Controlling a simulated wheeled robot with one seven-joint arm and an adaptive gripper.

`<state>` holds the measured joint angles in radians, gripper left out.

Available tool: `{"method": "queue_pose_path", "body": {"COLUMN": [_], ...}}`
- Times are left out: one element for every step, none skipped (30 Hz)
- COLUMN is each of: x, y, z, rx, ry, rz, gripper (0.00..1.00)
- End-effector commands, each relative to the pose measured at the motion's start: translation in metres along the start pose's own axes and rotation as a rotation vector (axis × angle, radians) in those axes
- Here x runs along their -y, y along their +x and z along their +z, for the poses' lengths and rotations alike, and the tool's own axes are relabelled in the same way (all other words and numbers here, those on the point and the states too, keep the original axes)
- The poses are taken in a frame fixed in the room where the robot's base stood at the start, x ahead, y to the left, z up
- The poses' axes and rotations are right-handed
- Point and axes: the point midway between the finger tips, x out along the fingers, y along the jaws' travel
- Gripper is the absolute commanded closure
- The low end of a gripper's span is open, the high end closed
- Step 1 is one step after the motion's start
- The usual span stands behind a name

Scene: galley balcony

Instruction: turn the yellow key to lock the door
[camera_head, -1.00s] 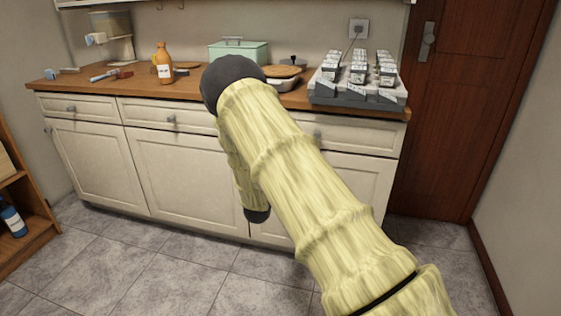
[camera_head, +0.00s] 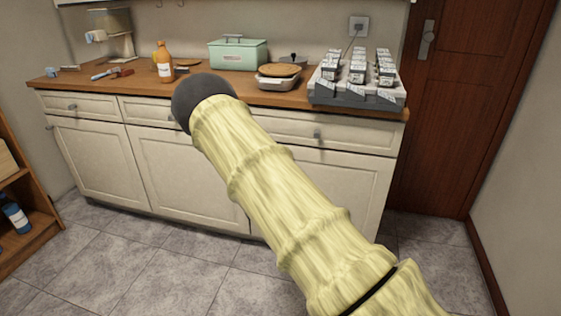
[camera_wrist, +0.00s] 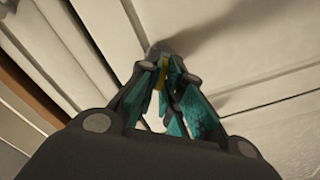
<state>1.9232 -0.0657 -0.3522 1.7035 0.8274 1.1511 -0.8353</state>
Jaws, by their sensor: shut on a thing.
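In the wrist view my gripper (camera_wrist: 165,62) has its teal-padded fingers closed together on a small yellow key (camera_wrist: 162,74). Only a thin yellow strip of the key shows between the fingers. The fingertips are close to a white panelled front (camera_wrist: 232,38); whether the key sits in a lock is hidden. In the head view my arm covers the gripper and the key, in front of the white cabinet doors (camera_head: 182,172). The cabinet doors that show look closed.
The wooden counter (camera_head: 215,86) holds an orange bottle (camera_head: 164,62), a green box (camera_head: 238,55) and a grey rack (camera_head: 355,94) of small boxes. A brown wooden door (camera_head: 455,120) stands at right. A low shelf (camera_head: 35,222) is at left. The tiled floor is clear.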

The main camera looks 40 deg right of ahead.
Motion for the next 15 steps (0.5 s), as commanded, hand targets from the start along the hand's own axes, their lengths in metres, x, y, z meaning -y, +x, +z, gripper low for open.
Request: {"method": "queue_pose_path", "body": {"x": [-0.0002,-0.0002,-0.0002,-0.0002,-0.0004,-0.0007,-0.001,-0.0012,-0.0012,-0.0009,-0.0009,-0.0013,-0.0011,-0.0008,-0.0007], "y": [0.0003,0.0003,0.0003,0.0003,0.0002,0.0001,0.0,-0.0001,-0.0003,-0.0003,-0.0003,-0.0002,-0.0003,-0.0003,-0.0002], "z": [0.0005,0.0005,0.0005,0.0004,0.0002,-0.0003,-0.0008,-0.0012,-0.0013,-0.0009,-0.0009,-0.0015,-0.0011,-0.0005,-0.0003], "rx": [0.001,0.001,0.0,0.0,0.0,0.0,-0.001,-0.002,-0.002,-0.002,-0.002,-0.002,-0.002,-0.001,-0.001], "ry": [0.001,0.001,0.001,-0.001,-0.007,-0.023,-0.044,-0.069,-0.11,-0.143,-0.177,-0.221,-0.254,-0.286,-0.327], "rz": [0.001,0.001,0.001,0.0,0.0,0.0,0.0,0.0,0.0,-0.001,-0.001,0.0,0.0,0.0,-0.001], "gripper": [1.0,1.0,1.0,1.0,1.0,1.0,1.0,1.0,1.0,1.0,1.0,1.0,1.0,1.0,1.0]}}
